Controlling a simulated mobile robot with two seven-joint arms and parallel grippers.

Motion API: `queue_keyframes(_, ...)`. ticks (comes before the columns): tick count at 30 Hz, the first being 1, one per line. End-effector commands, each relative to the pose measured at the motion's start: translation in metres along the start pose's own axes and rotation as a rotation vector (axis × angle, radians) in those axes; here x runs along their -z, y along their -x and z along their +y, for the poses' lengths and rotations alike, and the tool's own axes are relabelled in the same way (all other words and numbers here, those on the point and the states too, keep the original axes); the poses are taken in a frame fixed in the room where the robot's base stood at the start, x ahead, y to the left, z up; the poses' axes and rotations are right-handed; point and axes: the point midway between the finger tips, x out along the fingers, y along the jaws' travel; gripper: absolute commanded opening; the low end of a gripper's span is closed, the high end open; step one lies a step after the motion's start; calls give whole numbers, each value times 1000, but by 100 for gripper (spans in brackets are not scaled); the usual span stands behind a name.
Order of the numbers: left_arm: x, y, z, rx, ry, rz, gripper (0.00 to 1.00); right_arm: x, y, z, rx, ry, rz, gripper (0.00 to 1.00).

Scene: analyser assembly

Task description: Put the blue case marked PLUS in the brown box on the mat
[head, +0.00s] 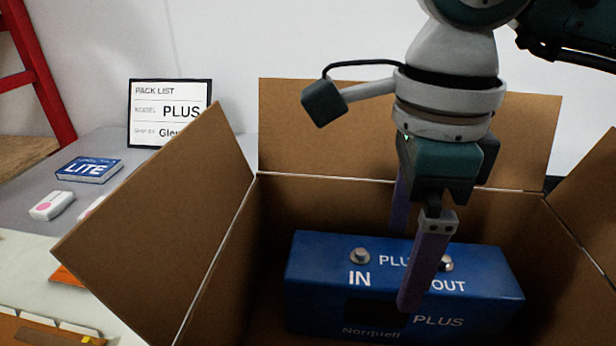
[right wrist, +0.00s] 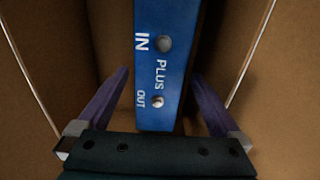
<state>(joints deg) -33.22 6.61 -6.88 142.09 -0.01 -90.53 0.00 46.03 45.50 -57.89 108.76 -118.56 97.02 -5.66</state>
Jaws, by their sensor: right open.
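The blue case marked PLUS (head: 460,290) sits inside the open brown box (head: 225,235), with its IN and OUT fittings facing up. It also shows in the right wrist view (right wrist: 165,85). My right gripper (head: 408,255) is above the case, inside the box opening, with its purple fingers apart. In the right wrist view the open fingers (right wrist: 162,85) stand on either side of the case, with gaps to it. The mat is not clearly visible. My left gripper is not in view.
A blue LITE box (head: 88,170) and a small white item (head: 52,206) lie on the grey table to the left. A pack list sign (head: 168,113) reading PLUS stands behind them. The brown box's flaps spread outward around its opening.

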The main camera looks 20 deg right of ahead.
Motion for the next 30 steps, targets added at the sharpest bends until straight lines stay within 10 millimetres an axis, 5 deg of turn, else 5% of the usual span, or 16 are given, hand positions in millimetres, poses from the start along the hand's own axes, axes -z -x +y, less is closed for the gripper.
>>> queue_keyframes(30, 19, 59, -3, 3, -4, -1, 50, 0, 82, -1, 2, 0, 0, 100)
